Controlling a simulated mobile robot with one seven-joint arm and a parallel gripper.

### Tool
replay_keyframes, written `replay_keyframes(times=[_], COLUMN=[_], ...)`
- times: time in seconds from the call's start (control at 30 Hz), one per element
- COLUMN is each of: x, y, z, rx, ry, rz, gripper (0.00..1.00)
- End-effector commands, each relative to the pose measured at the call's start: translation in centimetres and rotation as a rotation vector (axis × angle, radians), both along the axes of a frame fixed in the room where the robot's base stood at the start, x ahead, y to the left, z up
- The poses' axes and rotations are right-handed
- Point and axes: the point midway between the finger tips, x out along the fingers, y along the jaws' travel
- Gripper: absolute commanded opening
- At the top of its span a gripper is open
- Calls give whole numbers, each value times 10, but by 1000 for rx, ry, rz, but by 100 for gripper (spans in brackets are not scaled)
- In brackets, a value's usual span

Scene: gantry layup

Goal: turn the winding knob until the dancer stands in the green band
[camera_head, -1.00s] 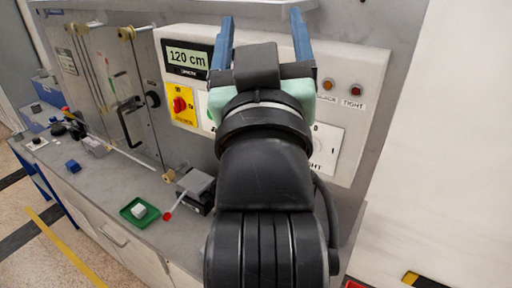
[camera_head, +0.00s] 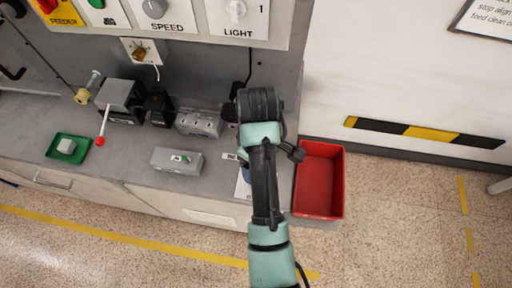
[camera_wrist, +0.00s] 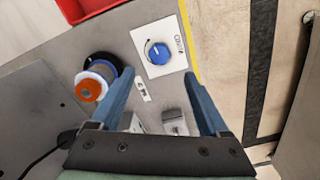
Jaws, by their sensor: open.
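A blue round knob (camera_wrist: 158,53) with a white mark sits on a white plate (camera_wrist: 173,66) in the wrist view, near the bench edge. The plate's lettering is too small to read. My gripper (camera_wrist: 158,76) is open and empty. Its two blue fingers reach toward the plate, one on each side of the knob in the picture, and I see no contact. In the head view my own arm hides the fingertips and most of the plate (camera_head: 243,188). The dancer and the green band do not show in either current view.
A spool with an orange end (camera_wrist: 88,90) stands left of the knob. A red bin (camera_head: 320,180) is beyond the bench's right end. A grey switch box (camera_head: 177,163), a lever with a red ball (camera_head: 101,141) and a green tray (camera_head: 54,148) are farther left.

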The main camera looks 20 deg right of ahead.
Motion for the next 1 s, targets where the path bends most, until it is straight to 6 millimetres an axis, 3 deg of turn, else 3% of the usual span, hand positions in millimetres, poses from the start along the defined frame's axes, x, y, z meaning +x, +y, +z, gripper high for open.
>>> replay_keyframes(times=[0.3, 0.5, 0.93, 1.0], x=[0, 0, 1, 1], y=[1, 1, 0, 0], z=[-68, -94, -102, -102], rx=[2, 1, -1, -1], ry=[2, -1, -4, -4], rz=[0, -1, -1, -1], gripper=[79, 79, 79, 66])
